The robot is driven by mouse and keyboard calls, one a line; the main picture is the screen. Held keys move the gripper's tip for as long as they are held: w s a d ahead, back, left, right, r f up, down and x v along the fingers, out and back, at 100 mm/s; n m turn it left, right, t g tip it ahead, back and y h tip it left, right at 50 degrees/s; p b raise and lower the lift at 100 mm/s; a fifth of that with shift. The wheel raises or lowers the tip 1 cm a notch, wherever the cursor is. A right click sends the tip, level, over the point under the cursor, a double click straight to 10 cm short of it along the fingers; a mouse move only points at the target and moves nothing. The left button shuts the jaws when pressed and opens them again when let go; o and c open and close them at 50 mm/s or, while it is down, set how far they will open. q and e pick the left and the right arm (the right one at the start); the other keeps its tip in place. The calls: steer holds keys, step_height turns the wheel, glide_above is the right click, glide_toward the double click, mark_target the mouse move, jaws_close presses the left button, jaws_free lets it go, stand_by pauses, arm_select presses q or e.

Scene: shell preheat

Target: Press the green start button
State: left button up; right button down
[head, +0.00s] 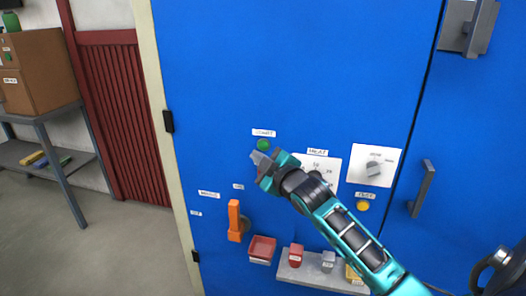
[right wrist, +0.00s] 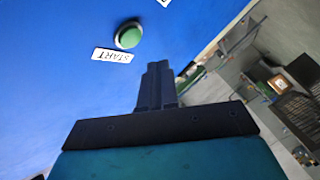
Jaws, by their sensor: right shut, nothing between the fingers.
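The green start button (head: 263,144) is a round button on the blue cabinet front, just below a small white label. In the right wrist view the button (right wrist: 128,35) stands beside a label reading START (right wrist: 113,55). My right gripper (head: 257,157) is shut and empty, its fingertips just below the button in the head view. In the right wrist view the shut fingers (right wrist: 157,68) point toward the panel, with the button up and to the left of the tips. A gap shows between them and the button. My left gripper is not in view.
The blue cabinet (head: 300,70) carries an orange lever (head: 235,220), a knob (head: 373,168), a yellow button (head: 362,205) and a door handle (head: 422,188). A red tray (head: 262,248) and a shelf with small blocks (head: 296,256) sit lower. Floor is open at left.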

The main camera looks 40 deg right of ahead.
mark_target(263, 145)
steer(key=shift+w+d, duration=0.8)
steer(key=shift+d, duration=0.15)
stand_by(1.3)
steer(key=shift+w+d, duration=0.1)
steer(key=shift+w+d, duration=0.2)
steer(key=shift+d, duration=0.05)
steer(key=shift+w+d, duration=0.25)
steer(key=shift+d, duration=0.05)
stand_by(0.9)
steer(key=shift+p, duration=0.35)
steer(key=shift+s+a+p, duration=0.5)
steer(key=shift+s+a, duration=0.05)
steer(key=shift+a, duration=0.1)
